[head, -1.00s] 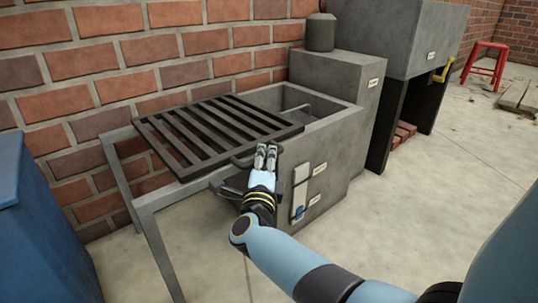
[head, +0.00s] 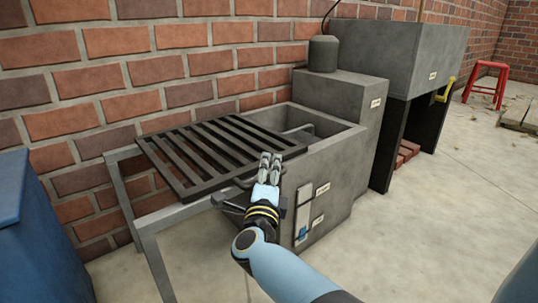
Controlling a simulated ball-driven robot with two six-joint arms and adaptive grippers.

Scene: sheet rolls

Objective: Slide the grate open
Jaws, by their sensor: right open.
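A dark slatted grate (head: 215,150) lies over the left part of a grey concrete basin (head: 342,138) and over a metal frame (head: 143,222) to its left. The right part of the basin is uncovered. A handle (head: 243,182) sits at the grate's front edge, partly hidden by my gripper. My right gripper (head: 270,162) is open, with its fingertips at the front edge of the grate, beside the handle. I cannot tell whether it touches the handle. My left gripper is not in view.
A taller grey block with a cylinder (head: 323,54) on top stands behind the basin. A grey cabinet (head: 388,55) with a yellow handle (head: 446,90) is at the right. A blue bin (head: 35,235) stands at the left. A red stool (head: 486,84) is far right.

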